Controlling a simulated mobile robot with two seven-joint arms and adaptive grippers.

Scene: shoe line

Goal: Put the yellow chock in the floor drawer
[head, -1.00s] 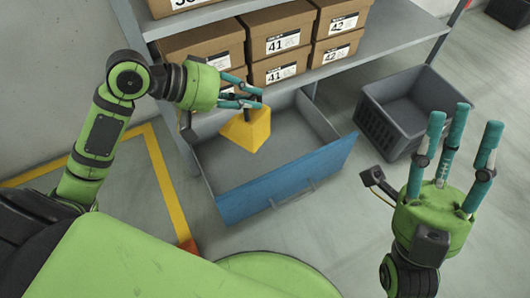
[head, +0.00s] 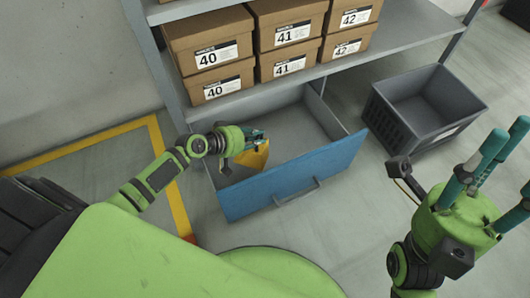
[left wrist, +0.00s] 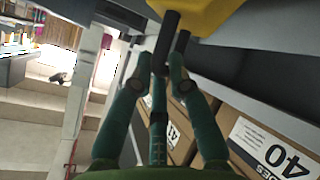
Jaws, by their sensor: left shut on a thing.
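The yellow chock (head: 254,158) is at my left gripper (head: 258,138), inside the left part of the open floor drawer (head: 292,178). The drawer is grey inside with a blue front. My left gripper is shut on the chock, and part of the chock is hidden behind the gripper. In the left wrist view the chock (left wrist: 205,12) shows at the top edge, at the tips of the fingers. I cannot tell whether the chock touches the drawer floor. My right gripper (head: 505,172) is open and empty at the right, its fingers spread upward.
A shelf (head: 330,68) with brown shoe boxes (head: 210,58) labelled 40, 41 and 42 stands above and behind the drawer. A grey crate (head: 420,105) sits on the floor to the right. The right part of the drawer is empty.

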